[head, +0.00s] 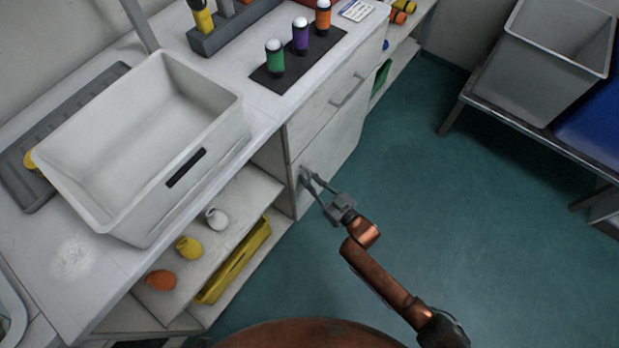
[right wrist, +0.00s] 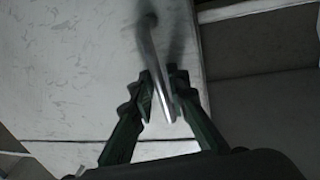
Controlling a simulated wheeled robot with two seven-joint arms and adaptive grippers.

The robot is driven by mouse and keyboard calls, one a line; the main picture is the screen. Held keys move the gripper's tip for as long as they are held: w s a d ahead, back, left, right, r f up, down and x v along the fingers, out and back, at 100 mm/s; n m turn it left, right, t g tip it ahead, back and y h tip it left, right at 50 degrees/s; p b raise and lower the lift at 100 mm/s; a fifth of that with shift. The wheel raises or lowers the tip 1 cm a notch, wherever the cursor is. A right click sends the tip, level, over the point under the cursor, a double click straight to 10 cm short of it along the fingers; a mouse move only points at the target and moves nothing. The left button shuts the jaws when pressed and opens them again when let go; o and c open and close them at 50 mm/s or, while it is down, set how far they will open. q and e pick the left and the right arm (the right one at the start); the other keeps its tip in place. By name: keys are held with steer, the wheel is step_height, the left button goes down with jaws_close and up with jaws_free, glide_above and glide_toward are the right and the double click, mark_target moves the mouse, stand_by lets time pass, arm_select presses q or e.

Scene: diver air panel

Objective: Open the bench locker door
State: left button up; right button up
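The bench locker door (head: 338,148) is the pale panel below a drawer at the bench's right part. It looks flush with the bench front. My right gripper (head: 304,178) is at the door's left edge, its fingertips drawn together there. In the right wrist view the door (right wrist: 75,70) fills the left, and a metal bar handle (right wrist: 150,42) runs down between the fingers of my right gripper (right wrist: 164,95). The fingers look closed on the handle. The handle is hidden by the fingers in the head view. My left gripper is not in view.
The drawer (head: 325,105) above the door has its own handle. Open shelves left of the door hold a yellow tray (head: 235,262) and small round items. A grey bin (head: 150,145) and bottles stand on the bench. The green floor (head: 440,190) to the right is clear.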

steer(key=shift+c, duration=0.7)
jaws_close()
